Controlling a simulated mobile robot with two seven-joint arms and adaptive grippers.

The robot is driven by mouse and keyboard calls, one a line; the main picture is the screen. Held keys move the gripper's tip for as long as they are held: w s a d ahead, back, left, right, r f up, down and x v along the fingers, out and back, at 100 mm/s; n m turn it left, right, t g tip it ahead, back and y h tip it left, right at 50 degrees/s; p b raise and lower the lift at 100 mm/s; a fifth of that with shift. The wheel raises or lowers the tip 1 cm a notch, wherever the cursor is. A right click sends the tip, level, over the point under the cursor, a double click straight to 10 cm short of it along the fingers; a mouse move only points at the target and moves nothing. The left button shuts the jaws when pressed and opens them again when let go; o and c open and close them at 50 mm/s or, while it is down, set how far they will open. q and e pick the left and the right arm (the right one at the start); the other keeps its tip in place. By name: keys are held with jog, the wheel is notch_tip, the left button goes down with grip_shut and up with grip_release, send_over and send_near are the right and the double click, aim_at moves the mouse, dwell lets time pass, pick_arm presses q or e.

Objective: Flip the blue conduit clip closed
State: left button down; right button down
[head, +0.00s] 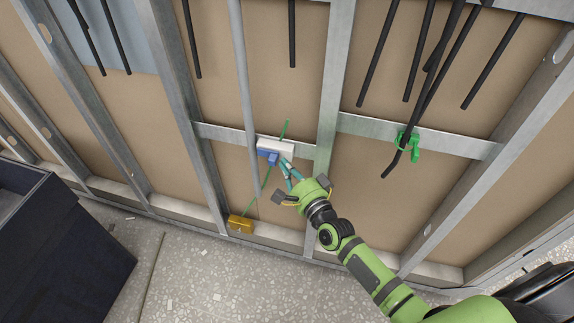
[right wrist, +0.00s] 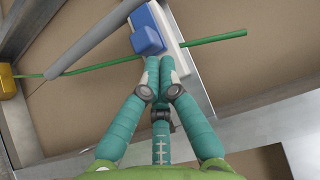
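The blue clip (head: 267,156) sits on a white block (head: 277,146) on the horizontal metal rail, just right of the grey conduit (head: 244,90). In the right wrist view the blue clip (right wrist: 146,28) is a chunky blue piece on the white block (right wrist: 172,30), with the conduit (right wrist: 90,44) to its left. I cannot tell whether the clip is latched. My right gripper (head: 287,169) has its teal fingers drawn together, seemingly empty, in the right wrist view (right wrist: 163,68). Their tips are just below the clip; contact is unclear. My left gripper is out of view.
A thin green cable (right wrist: 225,40) passes by the block. A yellow box (head: 240,224) is low on the wall. Metal studs (head: 332,90) frame the bay. A green clip (head: 408,142) with black cables is to the right. A dark bin (head: 60,240) stands at left.

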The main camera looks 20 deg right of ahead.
aim_at(260, 152)
jog(key=shift+w, duration=0.1)
jog(key=w+a, duration=0.2)
jog(key=a, duration=0.1)
jog(key=w+a, duration=0.1)
jog(key=shift+a, duration=0.2)
jog(key=shift+s, duration=0.15)
dwell(0.3)
